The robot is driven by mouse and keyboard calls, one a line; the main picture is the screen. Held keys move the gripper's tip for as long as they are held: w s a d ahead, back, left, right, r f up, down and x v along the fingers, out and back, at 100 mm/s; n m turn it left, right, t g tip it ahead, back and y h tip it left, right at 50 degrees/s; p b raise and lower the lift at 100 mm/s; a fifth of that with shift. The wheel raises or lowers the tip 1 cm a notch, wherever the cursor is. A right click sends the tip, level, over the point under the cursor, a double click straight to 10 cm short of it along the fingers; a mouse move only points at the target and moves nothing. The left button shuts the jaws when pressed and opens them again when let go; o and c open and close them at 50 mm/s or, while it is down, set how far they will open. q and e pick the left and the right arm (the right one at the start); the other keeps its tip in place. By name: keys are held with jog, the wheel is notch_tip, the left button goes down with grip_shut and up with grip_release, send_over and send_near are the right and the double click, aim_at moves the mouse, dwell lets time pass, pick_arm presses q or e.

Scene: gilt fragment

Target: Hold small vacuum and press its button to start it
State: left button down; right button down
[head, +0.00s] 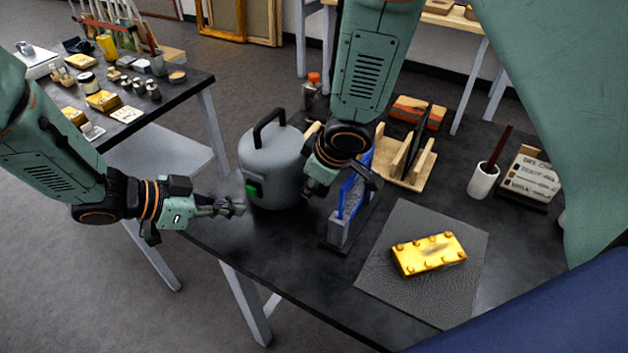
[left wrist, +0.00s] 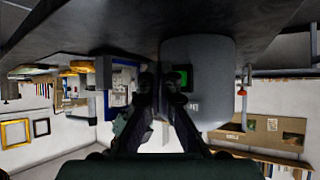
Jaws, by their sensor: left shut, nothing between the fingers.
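The small vacuum (head: 276,160) is a grey rounded canister with a black top handle (head: 270,127). It stands upright near the left edge of the dark table. Its green button (head: 253,191) is low on the side toward my left gripper. My left gripper (head: 240,207) is shut and empty, with its tips beside the button; contact cannot be told. In the left wrist view, which looks upside down, the fingertips (left wrist: 160,82) are in front of the vacuum (left wrist: 212,95), just beside the green button (left wrist: 186,77). My right gripper (head: 312,190) is at the vacuum's right side, its fingers mostly hidden.
A blue-and-grey upright holder (head: 345,215) stands just right of the vacuum. A yellow gilt block (head: 429,254) lies on a dark mat (head: 390,285). A wooden rack (head: 410,180), white cup (head: 483,180) and label box (head: 530,180) stand farther right. The table's front left edge is clear.

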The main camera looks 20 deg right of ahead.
aim_at(260, 199)
pick_arm(q)
jog(key=shift+w+d, duration=0.6)
jog(key=shift+d, duration=0.15)
dwell(1.0)
jog(key=shift+w+d, duration=0.3)
jog(key=shift+d, duration=0.05)
jog(key=shift+w+d, duration=0.1)
dwell(0.4)
jog(key=shift+s+a, duration=0.4)
jog(key=shift+a, duration=0.05)
jog(key=shift+s+a, duration=1)
jog(key=shift+a, duration=0.15)
jog(key=shift+s+a, duration=0.95)
jog(key=shift+a, duration=0.2)
